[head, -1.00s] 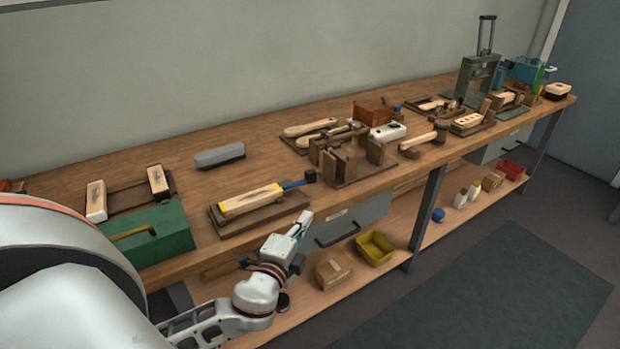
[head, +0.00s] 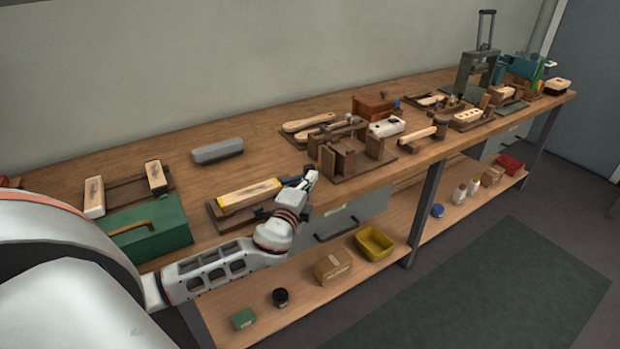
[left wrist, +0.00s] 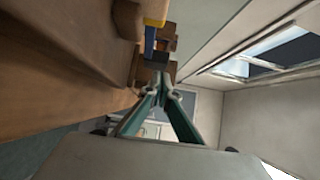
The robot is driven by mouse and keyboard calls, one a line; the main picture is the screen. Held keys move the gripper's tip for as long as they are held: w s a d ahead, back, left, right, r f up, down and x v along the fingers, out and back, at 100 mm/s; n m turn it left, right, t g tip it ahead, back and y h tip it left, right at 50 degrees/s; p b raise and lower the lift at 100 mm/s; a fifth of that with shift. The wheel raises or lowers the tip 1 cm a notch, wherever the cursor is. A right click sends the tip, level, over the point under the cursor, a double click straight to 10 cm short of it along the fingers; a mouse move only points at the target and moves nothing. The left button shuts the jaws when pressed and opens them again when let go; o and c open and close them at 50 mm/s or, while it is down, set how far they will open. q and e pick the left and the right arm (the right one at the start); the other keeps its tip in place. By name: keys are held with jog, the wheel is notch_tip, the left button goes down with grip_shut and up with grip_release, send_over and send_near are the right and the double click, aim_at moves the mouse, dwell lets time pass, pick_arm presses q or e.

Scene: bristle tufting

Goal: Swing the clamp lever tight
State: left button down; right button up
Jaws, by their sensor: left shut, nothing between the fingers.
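The clamp lever (head: 291,181) is a blue bar at the right end of a yellow-edged wooden block (head: 250,193). The block lies on a dark wooden base (head: 222,218) near the bench's front edge. My left gripper (head: 312,177) is beside the lever's outer end and hides part of it in the head view. In the left wrist view the blue lever (left wrist: 150,42) and its black end (left wrist: 155,59) appear just beyond my closed fingertips (left wrist: 162,82). The fingers are shut and empty; I cannot tell whether they touch the lever. My right gripper is not in view.
A green toolbox (head: 160,232) stands left of the base. A fixture with upright wooden blocks (head: 342,158) stands close right of my left gripper. A grey block (head: 217,151) lies behind. The lower shelf holds a yellow bin (head: 374,244) and a carton (head: 333,266).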

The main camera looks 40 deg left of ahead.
pick_arm(q)
jog(key=shift+w+a, duration=0.2)
jog(key=shift+a, duration=0.05)
jog(key=shift+w+a+n+y, duration=0.45)
jog(key=shift+a+n+y, duration=0.05)
jog(key=shift+y, duration=0.3)
jog(key=shift+w+a+r, duration=0.1)
jog(key=shift+a+r, duration=0.05)
jog(key=shift+a, duration=0.1)
jog(key=shift+a+r, duration=0.1)
